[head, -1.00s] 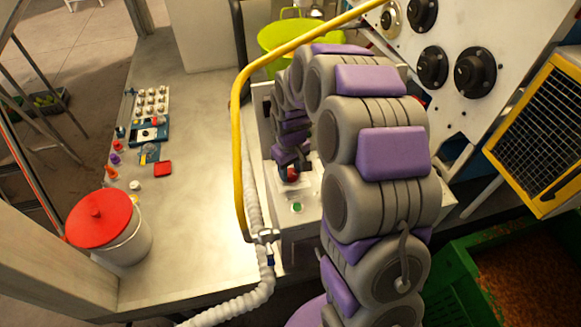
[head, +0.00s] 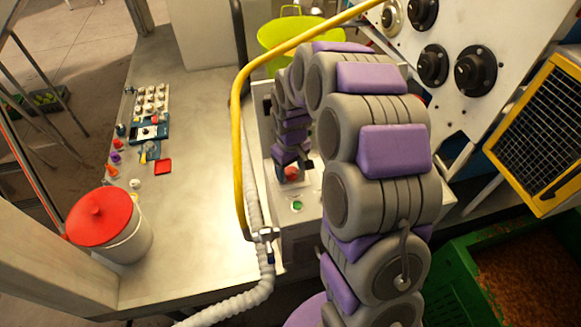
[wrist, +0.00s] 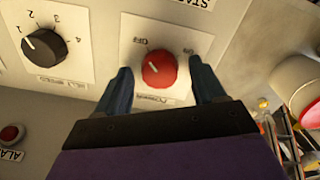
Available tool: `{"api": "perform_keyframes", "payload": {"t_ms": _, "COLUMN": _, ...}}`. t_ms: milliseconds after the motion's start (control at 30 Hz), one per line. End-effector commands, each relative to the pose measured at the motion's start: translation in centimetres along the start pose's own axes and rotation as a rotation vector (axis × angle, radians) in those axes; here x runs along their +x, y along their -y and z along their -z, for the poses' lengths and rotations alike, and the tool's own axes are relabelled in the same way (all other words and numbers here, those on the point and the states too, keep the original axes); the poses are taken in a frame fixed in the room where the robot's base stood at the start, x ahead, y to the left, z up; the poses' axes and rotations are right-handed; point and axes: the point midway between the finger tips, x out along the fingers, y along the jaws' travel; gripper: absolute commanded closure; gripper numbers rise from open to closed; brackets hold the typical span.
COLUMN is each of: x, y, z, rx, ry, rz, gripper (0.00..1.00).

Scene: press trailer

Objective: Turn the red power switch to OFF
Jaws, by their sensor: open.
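The red power switch (wrist: 159,69) is a round red knob on a white plate marked OFF and ON, with a pale pointer line on it. In the wrist view, my gripper (wrist: 162,84) is open, with one dark finger on each side of the knob. Gaps show between the knob and both fingers, so neither appears to touch it. The head view shows the red switch (head: 291,173) at the tip of my gripper (head: 292,170), on the grey machine box; the fingers are partly hidden there.
A black numbered dial (wrist: 44,46) sits beside the switch, and a red alarm button (wrist: 11,134) is at the lower left. A green button (head: 297,205) is on the box. A yellow pipe (head: 238,150) runs just left of my arm. A red-lidded bucket (head: 122,240) stands on the counter.

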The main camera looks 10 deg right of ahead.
Motion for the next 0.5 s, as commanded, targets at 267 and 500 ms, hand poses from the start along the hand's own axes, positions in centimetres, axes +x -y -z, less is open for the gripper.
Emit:
{"api": "perform_keyframes", "payload": {"t_ms": 267, "x": -1.3, "y": 0.0, "z": 0.1, "rx": 0.000, "ry": -0.002, "rz": -0.001, "gripper": 0.31}}
{"api": "perform_keyframes", "payload": {"t_ms": 500, "x": -6.1, "y": 0.0, "z": 0.1, "rx": 0.000, "ry": -0.003, "rz": -0.001, "gripper": 0.31}}
